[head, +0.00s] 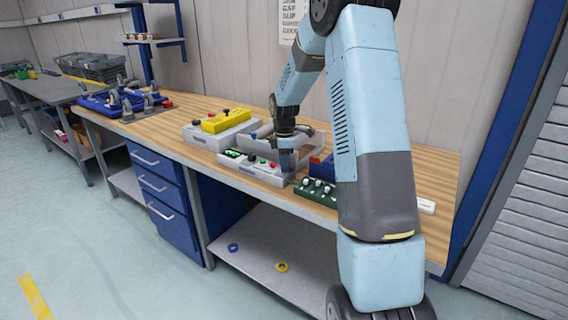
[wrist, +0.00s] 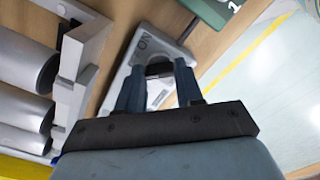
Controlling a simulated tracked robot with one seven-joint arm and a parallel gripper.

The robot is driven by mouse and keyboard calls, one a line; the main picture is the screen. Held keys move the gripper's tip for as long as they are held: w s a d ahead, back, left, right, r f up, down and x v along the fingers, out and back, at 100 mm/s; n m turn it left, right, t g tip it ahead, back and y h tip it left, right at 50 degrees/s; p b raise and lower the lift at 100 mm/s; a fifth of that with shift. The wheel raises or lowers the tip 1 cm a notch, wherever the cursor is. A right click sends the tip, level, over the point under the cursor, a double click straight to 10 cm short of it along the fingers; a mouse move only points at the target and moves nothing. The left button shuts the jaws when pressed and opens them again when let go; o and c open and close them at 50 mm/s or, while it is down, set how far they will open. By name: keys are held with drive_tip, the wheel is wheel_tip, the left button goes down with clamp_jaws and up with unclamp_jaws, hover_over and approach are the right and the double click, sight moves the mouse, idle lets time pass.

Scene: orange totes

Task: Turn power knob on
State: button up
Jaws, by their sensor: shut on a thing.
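A low light-grey control box (head: 246,167) lies near the front edge of the wooden bench, with a small green-lit panel and coloured buttons on top. In the wrist view, the end of a grey box (wrist: 138,57) shows with "ON" lettering beside a dark power knob (wrist: 158,69). My gripper (wrist: 160,82) reaches down over this end, its two fingers on either side of the knob and shut on it. In the head view my gripper (head: 287,168) is at the box's right end, where it hides the knob. The knob's exact pointing direction is unclear.
A yellow pendant (head: 226,121) lies on a grey box behind and left. A green box with white knobs (head: 316,190) and a blue bin (head: 322,168) stand close on the right. Grey cylinders (wrist: 25,70) lie beside the box in the wrist view.

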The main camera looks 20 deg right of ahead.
drive_tip(key=m, duration=0.4)
drive_tip(key=shift+m, duration=0.3)
drive_tip(key=m, duration=0.9)
drive_tip(key=shift+m, duration=1.9)
drive_tip(key=o, duration=1)
drive_tip(key=shift+o, duration=0.2)
wheel_tip(320, 180, up, 14)
drive_tip(key=shift+f, duration=0.15)
